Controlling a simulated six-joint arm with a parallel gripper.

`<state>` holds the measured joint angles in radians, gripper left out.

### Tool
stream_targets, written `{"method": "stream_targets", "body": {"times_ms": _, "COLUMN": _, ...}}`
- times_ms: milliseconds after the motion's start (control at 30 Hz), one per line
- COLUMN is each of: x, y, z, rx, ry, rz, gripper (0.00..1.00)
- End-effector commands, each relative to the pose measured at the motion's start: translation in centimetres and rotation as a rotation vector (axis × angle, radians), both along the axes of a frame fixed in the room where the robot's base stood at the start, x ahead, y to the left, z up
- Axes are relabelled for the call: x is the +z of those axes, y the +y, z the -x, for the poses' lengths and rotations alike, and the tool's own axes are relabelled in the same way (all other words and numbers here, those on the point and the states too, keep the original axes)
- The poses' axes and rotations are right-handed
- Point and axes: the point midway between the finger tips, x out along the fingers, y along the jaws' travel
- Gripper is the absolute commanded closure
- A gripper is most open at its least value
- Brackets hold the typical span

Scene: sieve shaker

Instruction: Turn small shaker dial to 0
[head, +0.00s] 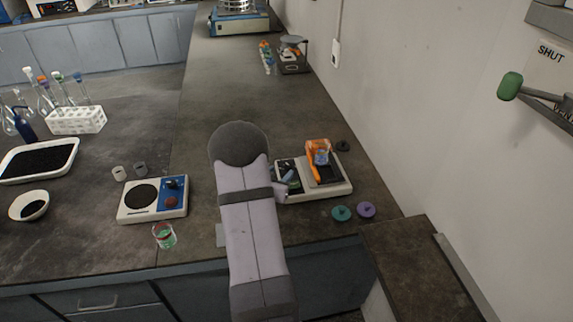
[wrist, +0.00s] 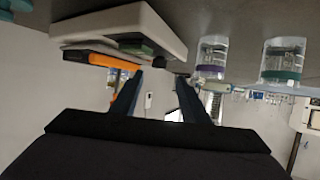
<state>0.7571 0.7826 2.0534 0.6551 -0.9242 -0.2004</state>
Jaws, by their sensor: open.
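In the head view a white unit (head: 129,214) with a round black plate and a blue panel stands left of my arm. Its panel carries a dark blue knob (head: 173,183) and a reddish-brown knob (head: 171,202). A blue shaker base (head: 240,24) with a metal sieve stack stands at the far back. I cannot tell which one is the small shaker, and no dial marks are readable. My gripper (wrist: 159,78) is open and empty in the wrist view. In the head view my arm mostly hides it, near a white device (head: 318,191) with an orange part.
A small glass (head: 164,236) stands near the front edge. A tray (head: 60,145), bowl (head: 29,205) and test-tube rack (head: 77,120) are left.

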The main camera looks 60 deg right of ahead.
Motion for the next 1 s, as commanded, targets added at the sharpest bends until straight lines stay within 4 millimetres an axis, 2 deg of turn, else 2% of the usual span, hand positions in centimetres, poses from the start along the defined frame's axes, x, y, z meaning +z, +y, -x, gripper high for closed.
{"method": "stream_targets", "body": {"times_ms": 267, "x": -0.2, "y": -0.7, "z": 0.1, "rx": -0.009, "ry": 0.0, "rz": 0.002, "gripper": 0.58}}
{"method": "stream_targets", "body": {"times_ms": 700, "x": -2.1, "y": -4.9, "z": -1.0, "rx": -0.008, "ry": -0.001, "rz": 0.0, "gripper": 0.58}}
{"method": "stream_targets", "body": {"times_ms": 1000, "x": -2.8, "y": -6.5, "z": -1.5, "rx": -0.005, "ry": 0.0, "rz": 0.0, "gripper": 0.58}}
